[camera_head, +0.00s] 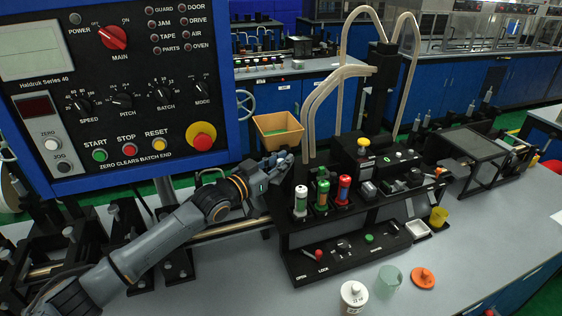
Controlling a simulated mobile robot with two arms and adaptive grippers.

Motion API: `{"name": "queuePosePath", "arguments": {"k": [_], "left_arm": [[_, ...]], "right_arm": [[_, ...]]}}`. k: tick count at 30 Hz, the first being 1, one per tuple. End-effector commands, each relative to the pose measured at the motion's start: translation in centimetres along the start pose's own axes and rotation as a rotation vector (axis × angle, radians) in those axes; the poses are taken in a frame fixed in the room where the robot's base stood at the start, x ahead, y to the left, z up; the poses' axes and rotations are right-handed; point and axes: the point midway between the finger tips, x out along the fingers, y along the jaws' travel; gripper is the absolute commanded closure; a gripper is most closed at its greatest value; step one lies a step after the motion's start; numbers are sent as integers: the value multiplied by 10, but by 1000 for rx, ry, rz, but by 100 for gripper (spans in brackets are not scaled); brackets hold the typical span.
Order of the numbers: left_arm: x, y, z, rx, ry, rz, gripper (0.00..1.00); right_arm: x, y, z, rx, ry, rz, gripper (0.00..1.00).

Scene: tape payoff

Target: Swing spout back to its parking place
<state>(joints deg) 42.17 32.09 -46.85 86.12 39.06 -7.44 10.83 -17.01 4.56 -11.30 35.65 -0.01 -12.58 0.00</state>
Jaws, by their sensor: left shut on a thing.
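The spout (323,88) is a pale bent tube that runs from the black column (378,88) at the back of the dark station, over to the left and down. Its lower end is beside my left gripper (286,163), behind the station's left end. My left gripper is shut on the spout, near that lower end; the fingers are small here and the exact contact is hard to see. My left arm reaches in from the lower left. My right gripper is out of view. No parking place for the spout can be made out.
A tan bin (278,131) stands just behind my left gripper. Bottles with red, green and white parts (322,193) stand on the station's front left. A white lidded jar (353,297), a clear cup (389,280) and an orange lid (423,278) stand on the bench in front. A control panel (110,90) fills the upper left.

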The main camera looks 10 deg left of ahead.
Motion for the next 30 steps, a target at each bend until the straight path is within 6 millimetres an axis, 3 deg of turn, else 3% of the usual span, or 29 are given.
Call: {"name": "queuePosePath", "arguments": {"k": [1,4,5,7,8,20,23,30], "left_arm": [[-1,2,8,-2,-17,1,100],[-1,2,8,-1,-17,1,100],[-1,2,8,-1,-17,1,77],[-1,2,7,-1,-14,1,63],[-1,2,6,-1,-13,1,60],[-7,0,4,0,-6,0,60],[-21,0,3,0,-6,0,60],[-74,0,4,0,-10,-1,60]], "right_arm": [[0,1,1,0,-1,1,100],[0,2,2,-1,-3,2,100],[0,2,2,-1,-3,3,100],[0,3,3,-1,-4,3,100],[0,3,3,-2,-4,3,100],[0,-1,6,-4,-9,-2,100],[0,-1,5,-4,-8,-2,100],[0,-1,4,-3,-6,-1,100]]}}
